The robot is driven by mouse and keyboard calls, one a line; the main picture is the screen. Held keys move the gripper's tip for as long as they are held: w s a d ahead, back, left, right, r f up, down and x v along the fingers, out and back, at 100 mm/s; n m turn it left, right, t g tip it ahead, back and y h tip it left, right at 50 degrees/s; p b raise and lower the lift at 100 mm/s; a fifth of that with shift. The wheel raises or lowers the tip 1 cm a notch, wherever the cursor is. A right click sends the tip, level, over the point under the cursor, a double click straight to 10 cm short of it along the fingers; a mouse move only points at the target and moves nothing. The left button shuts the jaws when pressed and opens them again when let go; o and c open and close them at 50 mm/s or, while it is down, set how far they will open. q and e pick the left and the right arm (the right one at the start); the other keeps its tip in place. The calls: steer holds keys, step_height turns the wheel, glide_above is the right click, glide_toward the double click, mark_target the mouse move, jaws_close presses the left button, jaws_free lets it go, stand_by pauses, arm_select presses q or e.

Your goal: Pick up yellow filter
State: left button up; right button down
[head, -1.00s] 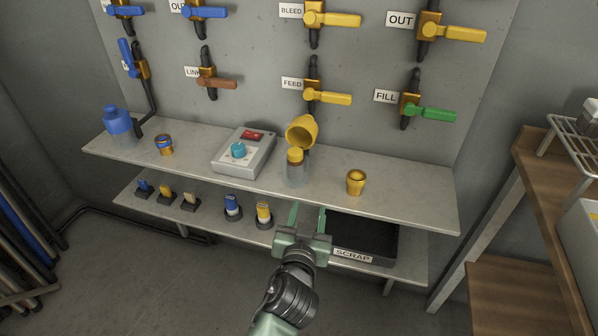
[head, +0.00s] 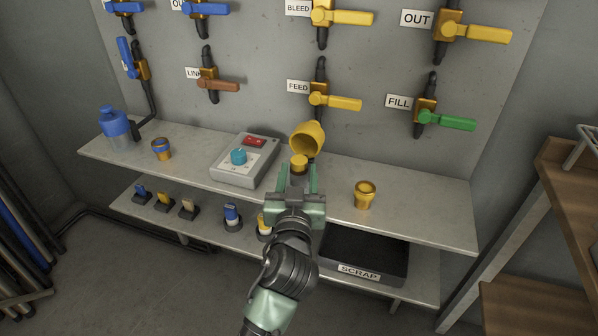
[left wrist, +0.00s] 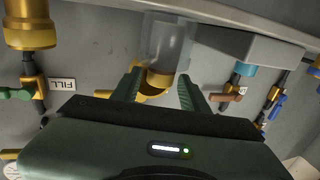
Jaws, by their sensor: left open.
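A yellow-topped piece (head: 299,162), apparently a yellow filter, stands in a clear bowl on the upper shelf, below a tilted yellow cup-shaped head (head: 307,139). The clear bowl (left wrist: 166,42) shows in the left wrist view, which is upside down. My left gripper (head: 298,181) is open, with its fingers toward the bowl, one on each side in the picture; I cannot tell whether they touch it. Another yellow-topped piece (head: 262,224) stands in a dark holder on the lower shelf, partly hidden by my gripper. My right gripper is not in view.
A grey control box (head: 245,160) stands left of the bowl, and a brass-coloured cup (head: 365,195) stands to its right. The black SCRAP tray (head: 375,255) is on the lower shelf. Valves with coloured handles (head: 335,102) project from the wall above.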

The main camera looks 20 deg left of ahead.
mark_target(298, 169)
arm_select(q)
steer(key=x, duration=0.3)
steer(key=shift+w+a, duration=0.1)
steer(key=shift+w, duration=0.2)
jaws_close()
